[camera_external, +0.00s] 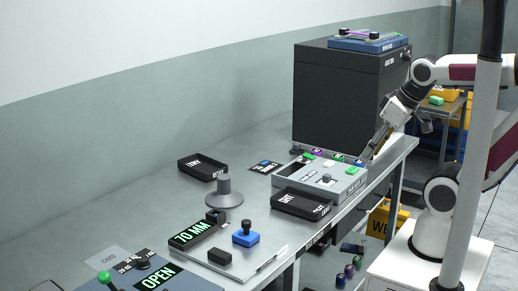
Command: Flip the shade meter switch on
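No label reading shade meter can be made out. A flat grey instrument (262,268) on the near bench has a lit green display (192,233) that seems to read "TO NM". A small dark block (220,257) and a blue block with a dark knob (246,238) are on it; I cannot tell which part is a switch or its position. My gripper (371,153) points down beside the right end of a grey box (318,184), far to the right of this instrument. Its fingertips are small and partly hidden, so whether it is open or shut is unclear.
Black trays (203,167) and (302,204), a round grey stand (224,196) and a blue panel showing "OPEN" (162,277) are on the bench. A tall black cabinet (335,95) stands behind. The bench's back left is clear.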

